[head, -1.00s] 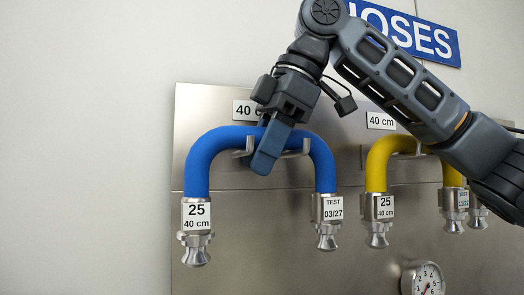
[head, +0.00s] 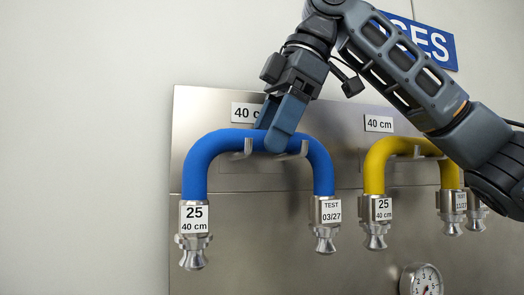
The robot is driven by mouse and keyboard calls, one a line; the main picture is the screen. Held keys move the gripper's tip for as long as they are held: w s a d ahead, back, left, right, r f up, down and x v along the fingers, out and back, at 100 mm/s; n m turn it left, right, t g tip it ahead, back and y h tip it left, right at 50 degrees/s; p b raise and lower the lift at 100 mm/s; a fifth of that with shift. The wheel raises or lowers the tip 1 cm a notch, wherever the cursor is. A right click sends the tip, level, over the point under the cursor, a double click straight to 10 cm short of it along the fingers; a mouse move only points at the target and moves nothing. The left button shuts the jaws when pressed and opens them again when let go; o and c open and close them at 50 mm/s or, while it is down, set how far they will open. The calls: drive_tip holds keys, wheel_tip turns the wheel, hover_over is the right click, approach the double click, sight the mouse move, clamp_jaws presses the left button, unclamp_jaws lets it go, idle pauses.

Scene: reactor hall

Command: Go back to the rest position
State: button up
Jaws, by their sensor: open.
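My gripper (head: 274,138) is open, its two fingers pointing down at the top of the blue hose. One finger shows in front of the hose's top stretch and the other shows partly behind it. The blue hose (head: 207,150) hangs as an upside-down U on two metal hooks on the steel panel. Its left end fitting is labelled 25, 40 cm, and its right one TEST 03/27. My arm reaches in from the right edge across the upper part of the view. Whether the fingers touch the hose cannot be told.
A yellow hose (head: 376,165) hangs on the steel panel (head: 265,235) to the right, below my arm. A pressure gauge (head: 425,281) is at the bottom right. A blue sign (head: 425,42) is partly hidden by my arm. The pale wall at left is clear.

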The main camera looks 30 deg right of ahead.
drive_tip(key=v, duration=0.4)
wheel_tip(320, 180, up, 4)
drive_tip(key=p, duration=0.4)
drive_tip(key=shift+f, duration=0.1)
drive_tip(key=s+a, duration=0.2)
drive_tip(key=s, duration=0.8)
drive_tip(key=shift+s+b, duration=0.4)
drive_tip(key=shift+a+f, duration=0.1)
